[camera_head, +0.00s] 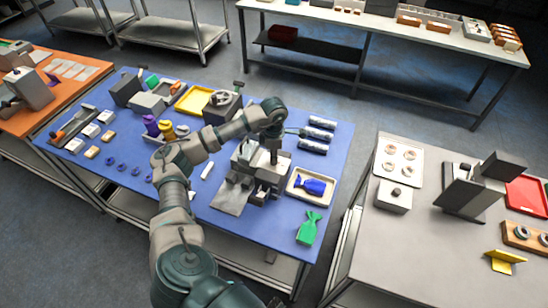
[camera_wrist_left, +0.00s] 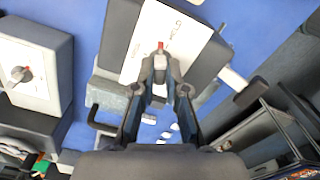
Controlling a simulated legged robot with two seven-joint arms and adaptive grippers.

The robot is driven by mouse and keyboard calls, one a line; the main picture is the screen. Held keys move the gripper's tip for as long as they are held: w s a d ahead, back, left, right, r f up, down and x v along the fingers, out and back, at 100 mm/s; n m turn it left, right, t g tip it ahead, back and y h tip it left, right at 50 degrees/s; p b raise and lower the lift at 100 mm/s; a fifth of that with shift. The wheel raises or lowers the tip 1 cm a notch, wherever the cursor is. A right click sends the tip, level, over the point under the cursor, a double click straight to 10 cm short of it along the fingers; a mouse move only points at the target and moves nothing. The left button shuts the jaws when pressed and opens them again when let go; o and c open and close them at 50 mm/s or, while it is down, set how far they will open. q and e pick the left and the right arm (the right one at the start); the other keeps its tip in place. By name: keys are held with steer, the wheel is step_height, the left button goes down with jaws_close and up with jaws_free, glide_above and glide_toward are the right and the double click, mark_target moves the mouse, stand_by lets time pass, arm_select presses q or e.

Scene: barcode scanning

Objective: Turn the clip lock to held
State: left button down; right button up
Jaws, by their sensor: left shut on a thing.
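The clip lock appears to be the small grey knob with a red mark (camera_wrist_left: 160,48) on a white printed plate (camera_wrist_left: 178,32) in the left wrist view. My left gripper (camera_wrist_left: 160,76) is shut on it, and the fingers hide most of its body. The printing is too small to read. In the head view my left gripper (camera_head: 272,158) points down at a grey fixture (camera_head: 243,163) on the blue table (camera_head: 325,165). The knob cannot be made out there. My right gripper is in neither view.
A tray with a blue piece (camera_head: 313,186) lies right of the fixture, and a green piece (camera_head: 309,228) lies in front of it. In the wrist view a white box with another red-marked knob (camera_wrist_left: 20,76) stands at left.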

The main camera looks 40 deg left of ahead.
arm_select(q)
steer(key=m, duration=0.3)
steer(key=shift+s+f+b, duration=0.1)
steer(key=shift+f+b, duration=0.15)
steer(key=shift+b, duration=0.15)
steer(key=shift+m, duration=0.6)
steer(key=c, duration=1.2)
jaws_free()
steer(key=shift+a, duration=0.1)
steer(key=shift+r, duration=0.15)
